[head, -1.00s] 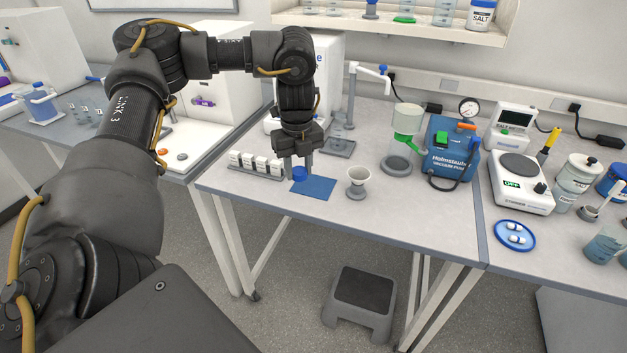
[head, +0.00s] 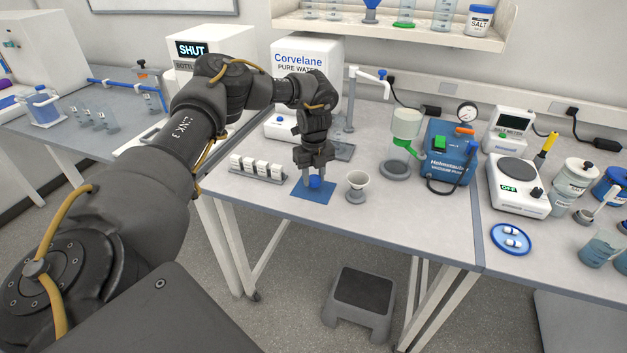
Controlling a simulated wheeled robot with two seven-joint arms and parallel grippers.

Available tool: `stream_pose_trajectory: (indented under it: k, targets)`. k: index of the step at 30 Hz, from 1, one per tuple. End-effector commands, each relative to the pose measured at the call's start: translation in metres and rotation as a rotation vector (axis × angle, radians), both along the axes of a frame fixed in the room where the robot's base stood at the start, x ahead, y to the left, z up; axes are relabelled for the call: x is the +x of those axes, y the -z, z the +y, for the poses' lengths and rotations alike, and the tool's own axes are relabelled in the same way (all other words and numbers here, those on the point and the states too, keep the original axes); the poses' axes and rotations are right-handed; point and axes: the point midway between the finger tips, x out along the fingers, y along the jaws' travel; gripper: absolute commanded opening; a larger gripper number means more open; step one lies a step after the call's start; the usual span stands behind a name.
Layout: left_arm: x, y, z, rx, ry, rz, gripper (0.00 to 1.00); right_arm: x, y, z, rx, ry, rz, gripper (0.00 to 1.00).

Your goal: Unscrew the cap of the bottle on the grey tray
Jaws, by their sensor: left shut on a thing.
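My left gripper (head: 314,178) is over the blue mat (head: 301,192) on the middle bench, pointing down. It is shut on a small round blue cap (head: 315,183), which shows between the fingertips close to the mat. I cannot tell whether the cap touches the mat. I cannot make out a bottle on a grey tray for certain. My right gripper is not in view.
The water unit (head: 305,62) is behind. A blue pump (head: 447,150) is farther right. The bench front is clear.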

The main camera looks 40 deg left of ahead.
Motion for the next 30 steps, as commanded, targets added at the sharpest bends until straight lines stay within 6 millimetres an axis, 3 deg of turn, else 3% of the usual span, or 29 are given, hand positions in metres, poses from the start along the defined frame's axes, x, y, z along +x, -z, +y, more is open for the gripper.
stream_pose_trajectory:
  k: [5,16,17,21,30]
  targets:
    - [-0.001,0.021,0.0,0.001,0.0,0.003,0.07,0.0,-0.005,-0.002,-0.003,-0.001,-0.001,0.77]
    - [-0.001,0.025,0.001,0.001,-0.001,0.002,0.07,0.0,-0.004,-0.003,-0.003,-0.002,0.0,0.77]
    - [-0.001,0.025,0.001,0.001,-0.001,0.0,0.37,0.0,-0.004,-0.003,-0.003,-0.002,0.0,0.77]
    - [-0.001,0.025,0.001,0.001,-0.001,0.002,0.55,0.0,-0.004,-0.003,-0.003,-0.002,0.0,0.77]
    - [-0.001,0.022,0.0,0.001,0.0,0.002,0.56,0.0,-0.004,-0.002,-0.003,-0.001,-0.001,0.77]
